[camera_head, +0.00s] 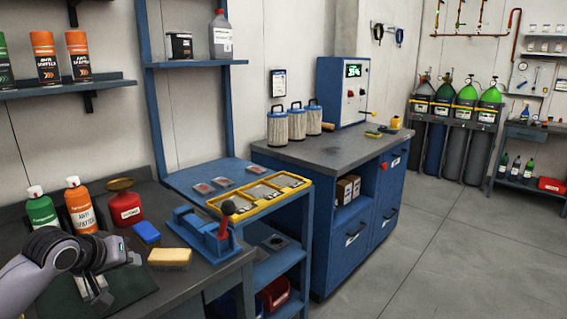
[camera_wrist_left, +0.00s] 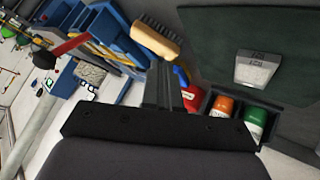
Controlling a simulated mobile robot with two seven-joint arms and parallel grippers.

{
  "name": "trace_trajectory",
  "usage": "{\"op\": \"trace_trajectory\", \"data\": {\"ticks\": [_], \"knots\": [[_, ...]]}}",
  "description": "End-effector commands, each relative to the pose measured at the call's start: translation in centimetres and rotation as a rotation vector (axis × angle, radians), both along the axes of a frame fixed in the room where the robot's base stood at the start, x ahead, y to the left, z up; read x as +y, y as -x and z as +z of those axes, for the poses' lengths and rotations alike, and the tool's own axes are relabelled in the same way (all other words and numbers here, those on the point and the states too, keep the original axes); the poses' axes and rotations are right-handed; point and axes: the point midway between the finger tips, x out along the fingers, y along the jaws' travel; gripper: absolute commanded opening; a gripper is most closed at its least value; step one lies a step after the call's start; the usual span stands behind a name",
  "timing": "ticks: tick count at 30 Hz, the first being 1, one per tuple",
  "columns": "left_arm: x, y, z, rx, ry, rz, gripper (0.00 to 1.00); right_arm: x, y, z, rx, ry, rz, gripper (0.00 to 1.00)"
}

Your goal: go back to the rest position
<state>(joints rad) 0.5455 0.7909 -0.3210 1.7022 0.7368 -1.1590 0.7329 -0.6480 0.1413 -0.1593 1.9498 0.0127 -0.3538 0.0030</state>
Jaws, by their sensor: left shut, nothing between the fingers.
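My left gripper (camera_head: 133,259) is above the near workbench at the lower left of the head view. Its fingers also show in the left wrist view (camera_wrist_left: 164,84), shut with nothing between them. It is close to a wooden-backed brush (camera_head: 170,257), which also shows in the left wrist view (camera_wrist_left: 157,38); I see no hold on it. A pale grey block (camera_wrist_left: 257,68) lies on a dark green mat (camera_wrist_left: 205,50). My right gripper is not in view.
The bench holds a green bottle (camera_head: 42,212), an orange bottle (camera_head: 80,208), a red can (camera_head: 125,208), a blue block (camera_head: 146,233) and a blue vise-like fixture (camera_head: 203,232). A blue cart with a yellow tray (camera_head: 297,181) stands beyond. The floor (camera_head: 440,245) at right is clear.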

Motion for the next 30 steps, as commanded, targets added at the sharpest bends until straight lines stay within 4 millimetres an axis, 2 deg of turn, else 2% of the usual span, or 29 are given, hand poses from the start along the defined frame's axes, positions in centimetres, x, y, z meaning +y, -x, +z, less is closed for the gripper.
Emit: {"op": "trace_trajectory", "data": {"ticks": [1, 6, 11, 15, 22, 27, 30], "knots": [[-1.6, 0.7, -2.8, 0.004, -0.009, -0.041, 0.00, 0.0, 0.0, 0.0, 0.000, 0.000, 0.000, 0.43], [-5.7, 3.5, -9.8, -0.029, -0.059, -0.162, 0.00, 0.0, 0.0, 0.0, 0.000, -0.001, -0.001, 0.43], [-9.2, 7.4, -15.4, -0.065, -0.101, -0.251, 0.00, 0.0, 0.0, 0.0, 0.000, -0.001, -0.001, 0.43], [-11.8, 11.7, -19.3, -0.097, -0.140, -0.309, 0.00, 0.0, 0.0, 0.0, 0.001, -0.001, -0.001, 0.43], [-14.9, 19.5, -23.6, -0.143, -0.228, -0.370, 0.00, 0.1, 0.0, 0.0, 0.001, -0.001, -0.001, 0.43], [-16.0, 24.5, -25.0, -0.161, -0.300, -0.396, 0.00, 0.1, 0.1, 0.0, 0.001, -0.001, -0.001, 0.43], [-16.2, 26.2, -25.3, -0.167, -0.333, -0.405, 0.00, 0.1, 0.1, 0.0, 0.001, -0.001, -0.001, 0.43]]}}
